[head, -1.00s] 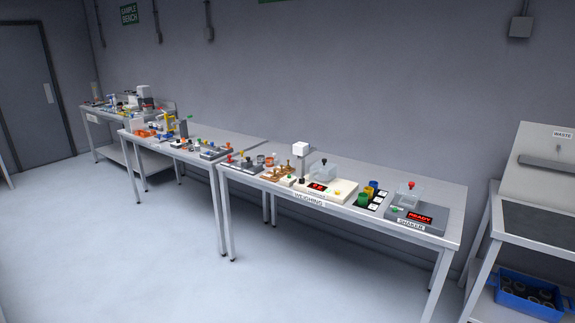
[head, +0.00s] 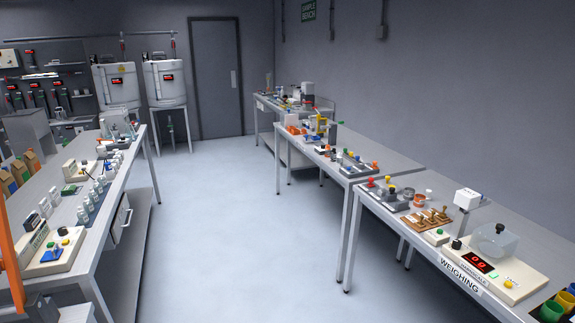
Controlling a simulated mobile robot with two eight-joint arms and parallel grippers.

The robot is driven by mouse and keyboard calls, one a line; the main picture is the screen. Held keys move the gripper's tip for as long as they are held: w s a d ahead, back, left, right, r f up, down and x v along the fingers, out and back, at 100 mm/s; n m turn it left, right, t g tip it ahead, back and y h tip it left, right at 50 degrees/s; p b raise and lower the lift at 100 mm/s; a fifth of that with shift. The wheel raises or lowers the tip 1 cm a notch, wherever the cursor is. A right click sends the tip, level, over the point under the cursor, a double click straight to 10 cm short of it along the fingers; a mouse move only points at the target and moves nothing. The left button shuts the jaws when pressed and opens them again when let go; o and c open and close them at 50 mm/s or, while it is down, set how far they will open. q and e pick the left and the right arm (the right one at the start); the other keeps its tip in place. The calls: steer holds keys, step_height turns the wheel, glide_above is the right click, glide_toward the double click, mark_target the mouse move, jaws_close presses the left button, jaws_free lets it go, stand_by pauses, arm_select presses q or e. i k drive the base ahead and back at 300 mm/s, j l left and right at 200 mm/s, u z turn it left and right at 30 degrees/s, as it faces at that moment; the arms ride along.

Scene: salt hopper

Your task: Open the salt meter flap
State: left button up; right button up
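No part marked as a salt meter or its flap can be made out. Two white drum-shaped vessels, the left drum (head: 116,90) and the right drum (head: 164,88), stand on legs against the far wall, each with a small dark display with red marks. A pipe stub (head: 170,122) hangs under the right drum; any flap there is too small to tell. Neither of my grippers is in view.
A grey door (head: 216,80) is right of the drums. A long left bench (head: 85,235) and a right weighing bench (head: 385,208) carry instruments. Pale floor (head: 235,220) between them is clear. An orange upright (head: 10,260) stands at the left edge.

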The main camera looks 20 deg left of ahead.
mark_target(53, 254)
steer(key=i+j+u, duration=0.1)
steer(key=i+u, duration=0.7)
steer(key=i+l+u, duration=0.1)
steer(key=i+u, duration=0.6)
steer(key=u, duration=0.15)
steer(key=i+l+u, duration=0.1)
steer(key=i+u, duration=0.15)
steer(key=u, duration=0.25)
steer(key=i+l+u, duration=0.25)
steer(key=u, duration=0.2)
